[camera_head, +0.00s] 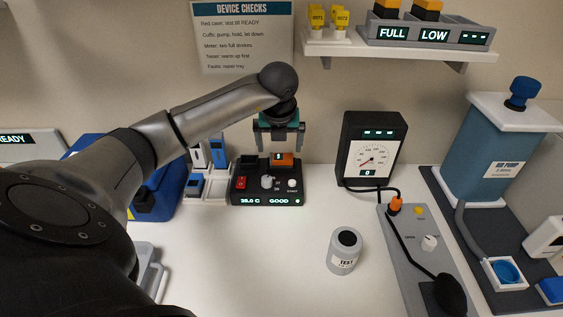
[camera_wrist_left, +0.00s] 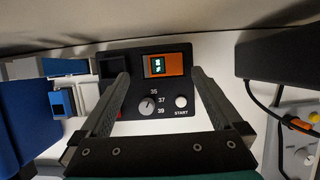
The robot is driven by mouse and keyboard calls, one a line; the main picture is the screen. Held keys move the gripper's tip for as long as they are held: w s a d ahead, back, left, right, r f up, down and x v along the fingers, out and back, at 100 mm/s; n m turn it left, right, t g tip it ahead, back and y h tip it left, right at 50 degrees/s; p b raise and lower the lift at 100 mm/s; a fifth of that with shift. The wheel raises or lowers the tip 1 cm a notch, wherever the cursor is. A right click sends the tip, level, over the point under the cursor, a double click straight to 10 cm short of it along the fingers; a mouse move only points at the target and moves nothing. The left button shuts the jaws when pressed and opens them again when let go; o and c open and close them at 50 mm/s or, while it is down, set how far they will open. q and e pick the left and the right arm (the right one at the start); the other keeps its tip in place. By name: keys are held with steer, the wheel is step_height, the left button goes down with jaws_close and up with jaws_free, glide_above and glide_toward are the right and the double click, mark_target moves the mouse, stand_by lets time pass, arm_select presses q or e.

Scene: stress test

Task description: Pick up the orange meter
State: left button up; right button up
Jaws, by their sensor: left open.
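The orange meter (camera_head: 283,160) is a small orange block with a dark display, seated in the right slot at the back of the black tester box (camera_head: 268,186). In the left wrist view, the orange meter (camera_wrist_left: 177,63) shows between and beyond the fingertips. My left gripper (camera_head: 280,145) is open and empty above the meter, pointing down, one finger to each side. The fingers also frame the box's dial and START button in the left wrist view (camera_wrist_left: 159,74). The meter's lower part is hidden in the slot. My right gripper is not in view.
A black gauge (camera_head: 370,148) with a cable stands right of the box. Blue and white devices (camera_head: 208,155) stand close on its left. A grey TEST bottle (camera_head: 344,251) stands in front. The shelf (camera_head: 385,52) is at upper right. The white table's front middle is clear.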

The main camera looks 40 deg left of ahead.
mark_target(281, 155)
arm_select(q)
steer(key=x, duration=0.5)
steer(key=shift+w+d, duration=0.15)
steer(key=shift+w, duration=0.05)
steer(key=c, duration=1.3)
steer(key=shift+r, duration=0.15)
